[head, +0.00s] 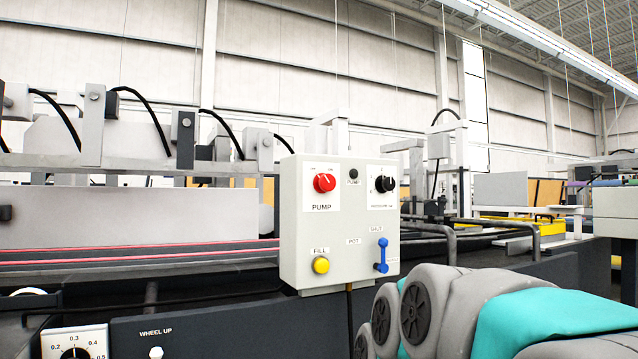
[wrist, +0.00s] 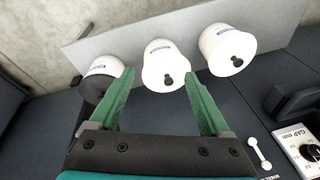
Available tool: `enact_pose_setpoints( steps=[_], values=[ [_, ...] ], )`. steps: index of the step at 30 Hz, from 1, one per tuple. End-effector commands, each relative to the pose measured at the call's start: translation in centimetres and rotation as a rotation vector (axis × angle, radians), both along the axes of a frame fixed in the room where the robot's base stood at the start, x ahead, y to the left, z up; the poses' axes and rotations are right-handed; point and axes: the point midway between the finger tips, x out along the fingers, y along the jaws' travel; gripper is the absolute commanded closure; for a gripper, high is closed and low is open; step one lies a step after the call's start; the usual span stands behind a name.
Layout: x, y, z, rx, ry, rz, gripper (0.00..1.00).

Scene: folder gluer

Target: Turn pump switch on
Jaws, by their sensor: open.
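The grey control box (head: 340,220) stands upright in the middle of the head view. The red pump switch (head: 324,182), a round knob on a white plate labelled PUMP, is at its upper left. The control box is not in the wrist view, so the gripper is away from the switch. My arm fills the lower right of the head view.
The box also carries a black knob (head: 385,184), a yellow FILL button (head: 321,265) and a blue lever (head: 382,254). Metal rails (head: 430,222) run right of it. In the wrist view, three white cylinders, one the middle cylinder (wrist: 165,62), lie beyond my fingers; a GAP dial (wrist: 308,150) is at right.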

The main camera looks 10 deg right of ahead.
Motion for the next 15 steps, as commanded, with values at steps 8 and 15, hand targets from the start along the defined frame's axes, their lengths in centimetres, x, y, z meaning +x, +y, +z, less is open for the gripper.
enact_pose_setpoints(
  steps=[8, 15],
  values=[
    [11.0, 0.3, 8.9, 0.086, -0.227, -0.010, 0.19],
    [18.4, -0.5, 17.0, 0.146, -0.427, -0.008, 0.19]
  ],
)
